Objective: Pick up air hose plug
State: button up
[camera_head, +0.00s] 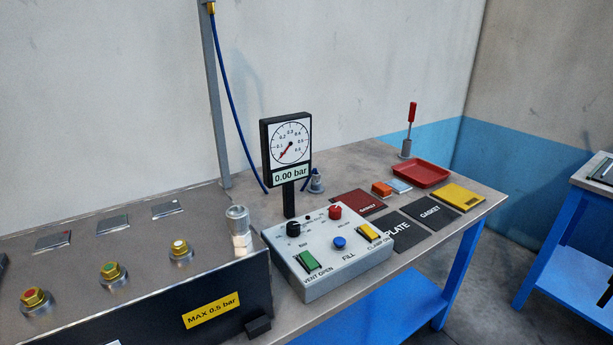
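A blue air hose (228,95) hangs from a brass-coloured fitting at the top of a grey post and curves down behind the gauge. A short blue piece shows again right of the gauge, beside a small grey metal fitting (316,184) standing on the bench. This looks like the hose's plug end in its holder, but it is too small to tell plug from holder. The gauge partly hides the hose. My gripper is not in view.
The gauge (287,141) reads 0.00 bar and stands behind a control box (318,268) with knobs and switches. A metal rig (125,262) with a silver cylinder (238,222) fills the left. A red tray (421,174), labelled plates and an upright red-handled tool (411,115) occupy the bench's right.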

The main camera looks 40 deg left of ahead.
aim_at(315, 178)
jog(key=u, duration=0.4)
jog(key=i, duration=1.15)
jog(key=u, duration=0.5)
jog(key=k, duration=0.5)
jog(key=u, duration=0.25)
jog(key=i, duration=0.6)
jog(key=z, duration=0.1)
